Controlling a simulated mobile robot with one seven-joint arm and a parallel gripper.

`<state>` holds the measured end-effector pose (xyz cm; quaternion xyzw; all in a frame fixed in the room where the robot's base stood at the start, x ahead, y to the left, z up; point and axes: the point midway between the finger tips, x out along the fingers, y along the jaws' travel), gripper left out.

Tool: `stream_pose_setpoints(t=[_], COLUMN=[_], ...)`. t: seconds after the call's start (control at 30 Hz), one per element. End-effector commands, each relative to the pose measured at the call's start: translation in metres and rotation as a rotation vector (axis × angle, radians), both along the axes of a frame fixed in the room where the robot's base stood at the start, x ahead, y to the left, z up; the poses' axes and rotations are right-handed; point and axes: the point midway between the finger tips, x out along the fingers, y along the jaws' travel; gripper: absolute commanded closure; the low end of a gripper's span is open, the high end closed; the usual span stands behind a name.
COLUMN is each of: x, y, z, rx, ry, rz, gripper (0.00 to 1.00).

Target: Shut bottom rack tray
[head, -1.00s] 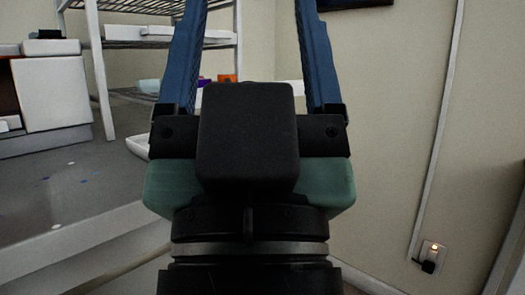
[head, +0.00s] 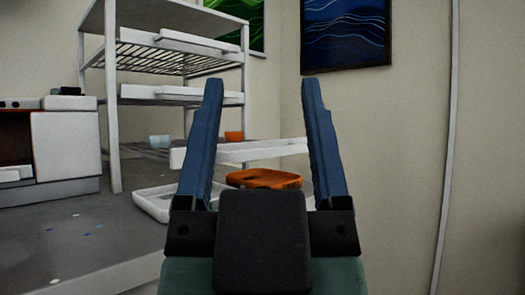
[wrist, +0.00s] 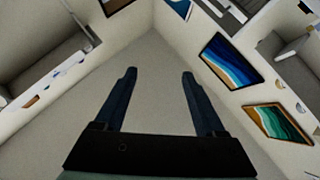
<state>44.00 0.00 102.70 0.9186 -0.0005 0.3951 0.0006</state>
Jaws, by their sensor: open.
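A white wire rack (head: 112,110) with several levels stands at the left in the head view. A white tray (head: 292,147) at a low level sticks out to the right past the rack's post. A lower white tray (head: 152,204) lies below it, partly hidden behind my gripper. I cannot tell for sure which of these is the bottom rack tray. My gripper (head: 260,86) is open and empty, its blue fingers pointing up in front of the trays.
An orange dish (head: 264,179) shows between my fingers, below the protruding tray. A light blue cup (head: 159,141) and an orange cup (head: 234,136) stand by the rack. A white cabinet (head: 65,147) is at the left.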

Motion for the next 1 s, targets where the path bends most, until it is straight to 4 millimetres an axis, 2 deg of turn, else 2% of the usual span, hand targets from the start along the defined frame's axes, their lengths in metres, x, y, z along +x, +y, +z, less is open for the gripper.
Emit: stream_pose_setpoints(t=[0.03,0.07,0.17,0.37,0.5,0.7,1.0], x=[0.001,0.002,0.010,0.040,0.055,0.067,0.059], y=[0.000,0.000,0.001,0.002,0.001,-0.004,-0.020], z=[0.001,0.002,0.007,0.012,0.007,-0.003,-0.019], rx=[0.001,0.004,0.024,0.142,0.262,0.466,0.837], ry=[0.003,0.007,0.036,0.162,0.257,0.386,0.541], rz=[0.003,0.007,0.042,0.199,0.315,0.455,0.597], gripper=[0.39,0.44,0.62,0.98,1.00,1.00,1.00])
